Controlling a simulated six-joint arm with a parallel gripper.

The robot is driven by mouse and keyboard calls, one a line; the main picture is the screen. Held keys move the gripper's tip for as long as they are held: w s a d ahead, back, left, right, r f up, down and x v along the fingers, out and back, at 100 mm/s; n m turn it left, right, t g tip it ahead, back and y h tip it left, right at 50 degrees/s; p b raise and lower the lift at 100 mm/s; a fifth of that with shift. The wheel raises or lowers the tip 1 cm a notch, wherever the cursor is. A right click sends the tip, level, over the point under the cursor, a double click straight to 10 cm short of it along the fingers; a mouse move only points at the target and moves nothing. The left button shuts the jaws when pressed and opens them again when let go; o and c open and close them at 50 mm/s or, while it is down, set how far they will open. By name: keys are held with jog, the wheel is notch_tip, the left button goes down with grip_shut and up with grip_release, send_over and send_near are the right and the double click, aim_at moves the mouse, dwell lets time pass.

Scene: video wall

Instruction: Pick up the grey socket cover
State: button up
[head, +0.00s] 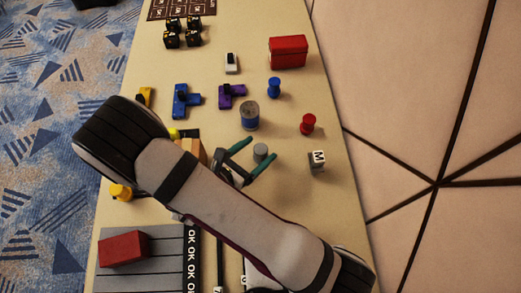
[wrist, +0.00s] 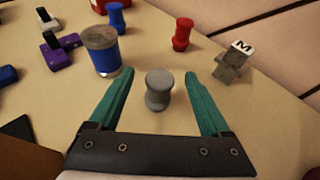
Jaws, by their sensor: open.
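The grey socket cover (wrist: 158,92) looks like a small upright grey spool with a narrow waist, standing on the table. It also shows in the head view (head: 260,152). My gripper (wrist: 160,72) is open, with its two teal fingers one on each side of the cover. A visible gap separates each finger from it. In the head view my gripper (head: 262,148) reaches around the cover from the lower left. Nothing is held.
A blue-banded can (wrist: 102,52) stands just beyond the left finger. A red peg (wrist: 182,34) and a grey figure with an M block (wrist: 235,62) stand beyond the right finger. A blue peg (head: 274,87) and a red box (head: 288,51) are farther back.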

aim_at(265, 146)
jog(key=x, duration=0.5)
jog(key=shift+f, duration=0.25)
grip_shut()
